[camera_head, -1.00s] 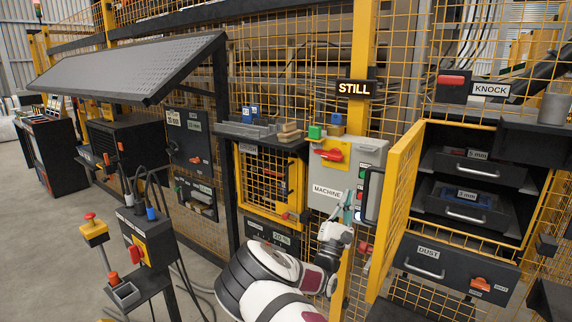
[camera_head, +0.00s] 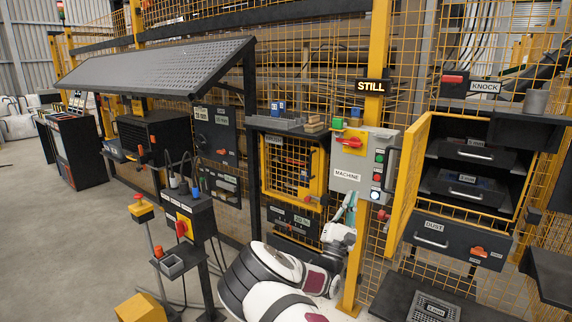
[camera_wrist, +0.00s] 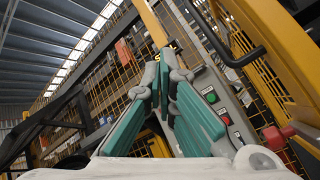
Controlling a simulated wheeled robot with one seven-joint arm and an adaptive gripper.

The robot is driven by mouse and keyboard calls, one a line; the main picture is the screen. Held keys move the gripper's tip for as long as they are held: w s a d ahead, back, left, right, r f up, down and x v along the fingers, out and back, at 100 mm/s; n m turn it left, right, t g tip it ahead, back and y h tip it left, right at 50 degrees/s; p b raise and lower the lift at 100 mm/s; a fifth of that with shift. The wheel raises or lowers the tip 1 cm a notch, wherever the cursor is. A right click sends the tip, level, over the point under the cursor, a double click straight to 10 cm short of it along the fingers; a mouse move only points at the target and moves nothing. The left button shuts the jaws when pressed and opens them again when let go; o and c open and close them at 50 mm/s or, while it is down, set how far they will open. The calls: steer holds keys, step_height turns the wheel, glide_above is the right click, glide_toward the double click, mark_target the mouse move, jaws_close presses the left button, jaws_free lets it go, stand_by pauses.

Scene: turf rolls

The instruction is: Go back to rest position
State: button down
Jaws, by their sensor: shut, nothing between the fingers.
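My gripper (camera_head: 351,208) is at the lower middle of the head view, in front of the yellow post and just below the grey MACHINE box (camera_head: 357,182). Its teal fingers point up and come together at the tips, with nothing held. In the wrist view my gripper (camera_wrist: 163,62) shows the same closed fingers, with the machine box (camera_wrist: 215,105) and its green and red buttons right behind them. My white and black arm reaches in from the bottom of the head view.
An open yellow mesh door (camera_head: 408,183) stands right of my gripper, beside a cabinet with labelled drawers. The DUST drawer (camera_head: 450,238) is below. A black control pedestal (camera_head: 190,215) and a yellow block (camera_head: 143,308) stand at left. The grey floor (camera_head: 60,240) is clear at far left.

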steer(key=s+d+r+m+g+h, duration=0.5)
steer(key=d+m+g+h, duration=0.3)
steer(key=d+m+g, duration=0.15)
steer(key=s+d+r+m+g+y, duration=0.1)
steer(key=s+d+m+g+y, duration=0.2)
steer(key=s+d+m+g, duration=0.45)
steer(key=s+d+r+m+g+y, duration=0.1)
steer(key=s+d+m+g+y, duration=0.3)
steer(key=s+g, duration=0.7)
steer(key=s+a+r+t+y+p, duration=0.1)
steer(key=s+a+t+y, duration=0.3)
steer(key=s+a+y, duration=0.3)
steer(key=s+a+r+m+t+y+p, duration=0.1)
steer(key=s+a+t+y, duration=0.3)
steer(key=s+a, duration=0.9)
steer(key=s+r+y, duration=0.1)
steer(key=s+y, duration=0.2)
steer(key=s, duration=0.4)
steer(key=shift+m+t, duration=0.3)
steer(key=shift+t, duration=0.1)
steer(key=c, duration=2.4)
jaws_free()
steer(key=shift+r, duration=0.1)
